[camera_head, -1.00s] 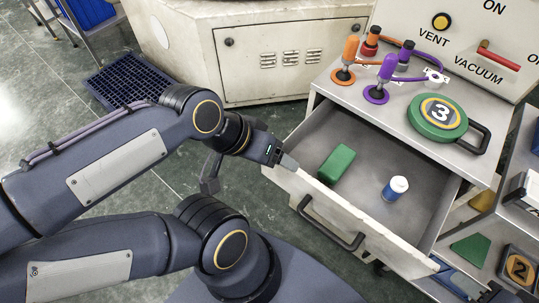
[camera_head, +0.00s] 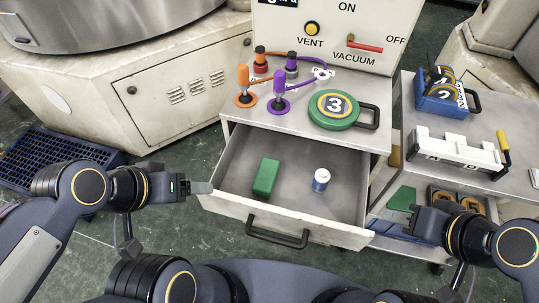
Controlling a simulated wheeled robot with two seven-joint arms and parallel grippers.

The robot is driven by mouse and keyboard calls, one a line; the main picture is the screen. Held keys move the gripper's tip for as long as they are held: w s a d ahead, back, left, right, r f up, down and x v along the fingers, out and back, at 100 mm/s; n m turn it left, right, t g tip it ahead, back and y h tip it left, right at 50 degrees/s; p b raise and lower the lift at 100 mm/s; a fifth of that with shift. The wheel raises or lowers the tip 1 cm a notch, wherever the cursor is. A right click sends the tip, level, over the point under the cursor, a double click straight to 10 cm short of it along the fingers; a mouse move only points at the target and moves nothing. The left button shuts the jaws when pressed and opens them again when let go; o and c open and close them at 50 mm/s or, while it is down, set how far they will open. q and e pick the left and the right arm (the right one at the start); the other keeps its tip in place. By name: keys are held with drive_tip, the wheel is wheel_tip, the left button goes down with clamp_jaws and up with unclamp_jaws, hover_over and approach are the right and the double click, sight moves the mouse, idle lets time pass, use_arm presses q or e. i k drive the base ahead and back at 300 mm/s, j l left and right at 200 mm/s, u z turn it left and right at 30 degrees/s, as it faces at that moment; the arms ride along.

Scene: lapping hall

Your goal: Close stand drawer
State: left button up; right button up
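The stand's drawer (camera_head: 220,203) is pulled open below the stand top. It holds a green block (camera_head: 265,177) and a small white-and-blue bottle (camera_head: 321,180), both apart from its walls. A dark bar handle (camera_head: 277,235) is on the drawer's front. My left gripper (camera_head: 203,187) is beside the drawer's left front corner, seen edge-on, so its finger gap is hidden. My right gripper (camera_head: 420,222) is to the right of the drawer, near the lower shelf. Its fingers are too small and dark to read. I see nothing held in either gripper.
A green round weight marked 3 (camera_head: 333,108) and orange and purple knobbed fittings (camera_head: 243,88) stand on the stand top. A cart (camera_head: 420,140) with a blue box (camera_head: 445,103) and white rack (camera_head: 458,150) is at the right. A blue grate (camera_head: 50,160) lies at the left.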

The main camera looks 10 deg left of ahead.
sight(335, 217)
drive_tip(key=u, duration=0.25)
drive_tip(key=k+j+u, duration=0.2)
drive_tip(key=k+j, duration=0.5)
drive_tip(key=k, duration=0.1)
